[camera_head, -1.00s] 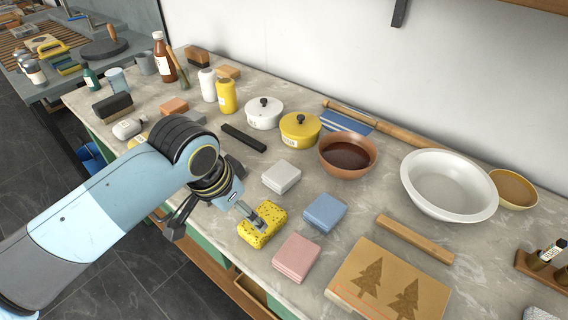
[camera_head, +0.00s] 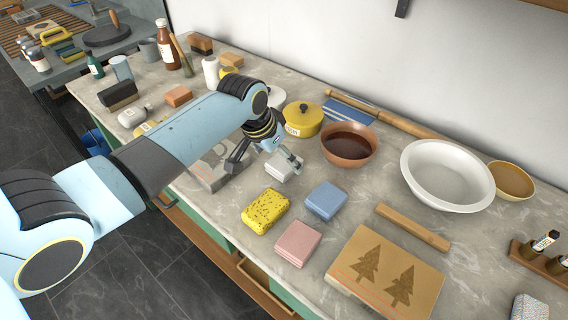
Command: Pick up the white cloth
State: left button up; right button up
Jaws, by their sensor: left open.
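The white cloth (camera_head: 281,168) is a small folded pale grey-white square on the counter, behind the yellow sponge. My left gripper (camera_head: 268,167) is open at the cloth. One finger reaches over its far right side and the other is to its left. The fingers and wrist hide part of the cloth, and I cannot tell whether they touch it. My right gripper is not in view.
A yellow sponge (camera_head: 266,211), blue cloth (camera_head: 325,201) and pink cloth (camera_head: 297,243) lie in front. A yellow lidded pot (camera_head: 303,121) and brown bowl (camera_head: 349,146) stand behind. A wood block with trees (camera_head: 386,272) lies at right front.

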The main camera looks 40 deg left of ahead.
aim_at(284, 161)
pick_arm(q)
jog(key=x, duration=0.3)
jog(key=shift+w+f, duration=0.1)
jog(key=shift+w, duration=0.1)
jog(key=c, duration=1.1)
